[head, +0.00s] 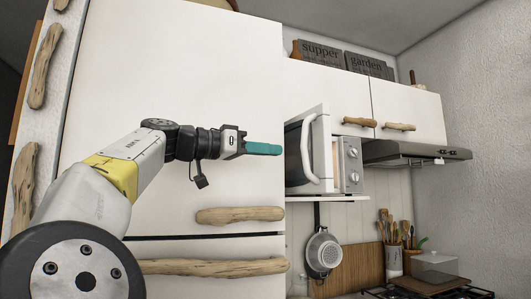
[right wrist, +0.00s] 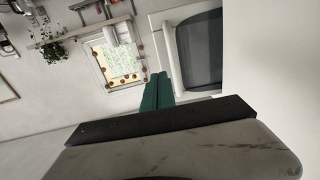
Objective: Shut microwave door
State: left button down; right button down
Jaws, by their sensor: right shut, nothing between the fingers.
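The white microwave (head: 352,165) stands on a shelf, in the middle right of the head view. Its door (head: 294,155) is open and swung outward, with a pale gap between it and the control panel. The curved white handle (head: 308,147) is on the door's outer face. My right gripper (head: 281,149), with teal fingers, is shut and empty, just left of the door in the head view. In the right wrist view, the fingers (right wrist: 158,78) point at the area beside the door's dark window (right wrist: 201,50). I cannot tell whether they touch the door. My left gripper is not in view.
A large white cabinet (head: 190,60) with driftwood handles (head: 240,215) fills the left behind my arm. Upper cabinets (head: 418,105) and a range hood (head: 415,152) are on the right. A strainer (head: 323,252) hangs below the microwave shelf.

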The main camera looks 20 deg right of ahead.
aim_at(324, 154)
jog(key=d, duration=0.4)
jog(key=w+d, duration=0.1)
jog(key=d, duration=0.3)
jog(key=w+d, duration=0.1)
jog(key=d, duration=0.3)
jog(key=shift+w+d, duration=0.15)
jog(key=shift+d, duration=0.25)
